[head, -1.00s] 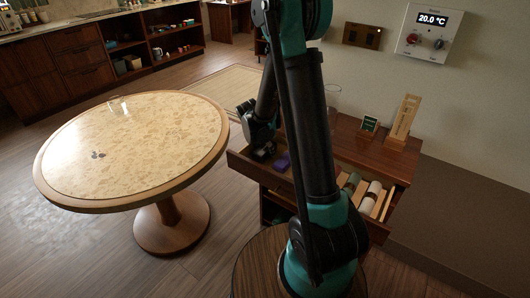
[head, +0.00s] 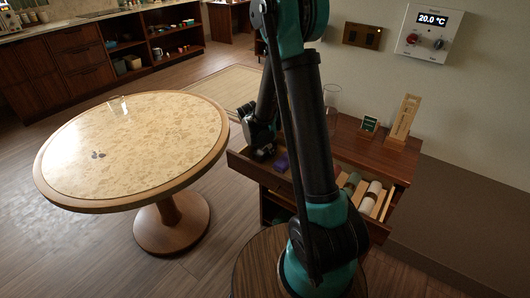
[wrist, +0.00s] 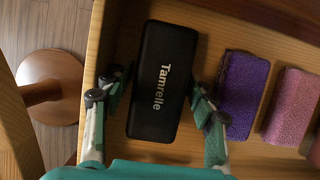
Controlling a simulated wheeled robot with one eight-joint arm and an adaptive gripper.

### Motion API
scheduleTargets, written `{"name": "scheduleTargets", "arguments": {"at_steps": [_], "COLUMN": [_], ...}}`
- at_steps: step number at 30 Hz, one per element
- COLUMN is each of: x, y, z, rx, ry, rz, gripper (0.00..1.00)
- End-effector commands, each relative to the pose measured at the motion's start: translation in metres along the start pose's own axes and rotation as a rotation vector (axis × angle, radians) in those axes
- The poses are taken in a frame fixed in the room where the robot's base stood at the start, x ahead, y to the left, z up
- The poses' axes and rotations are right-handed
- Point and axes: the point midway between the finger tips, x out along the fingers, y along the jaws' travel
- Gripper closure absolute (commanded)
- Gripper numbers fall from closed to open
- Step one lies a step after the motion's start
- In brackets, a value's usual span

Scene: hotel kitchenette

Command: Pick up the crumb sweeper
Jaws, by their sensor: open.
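A black oblong block lettered "Tamrelle" (wrist: 163,80) lies in the open wooden drawer in the wrist view; it looks like the crumb sweeper. My gripper (wrist: 155,92) is open, with one finger on each side of the block's near half. The left finger is between the block and the drawer wall, the right finger between the block and a purple block (wrist: 243,92). I cannot tell whether either finger touches. In the head view my gripper (head: 262,142) is at the drawer's left end and largely hides the black block.
The drawer (head: 244,168) also holds a pink block (wrist: 291,106) and rolled items (head: 370,195). A glass (head: 331,97), a small sign (head: 369,126) and a wooden stand (head: 403,118) are on the cabinet top. A round table (head: 130,140) stands to the left.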

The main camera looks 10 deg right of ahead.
Motion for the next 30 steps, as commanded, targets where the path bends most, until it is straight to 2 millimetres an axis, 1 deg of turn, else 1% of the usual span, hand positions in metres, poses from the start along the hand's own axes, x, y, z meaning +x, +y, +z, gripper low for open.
{"name": "scheduleTargets", "arguments": {"at_steps": [4,14,24,27,30], "x": [0.000,0.000,-0.001,-0.005,-0.012], "y": [0.000,0.000,0.000,0.000,0.000], "z": [0.000,0.000,0.000,0.001,0.001], "rx": [0.000,0.000,0.001,0.000,-0.001], "ry": [0.000,0.001,0.003,0.003,0.002], "rz": [0.000,0.000,0.000,0.001,0.001], "gripper": [0.44,0.85,0.86,0.86,0.86]}}
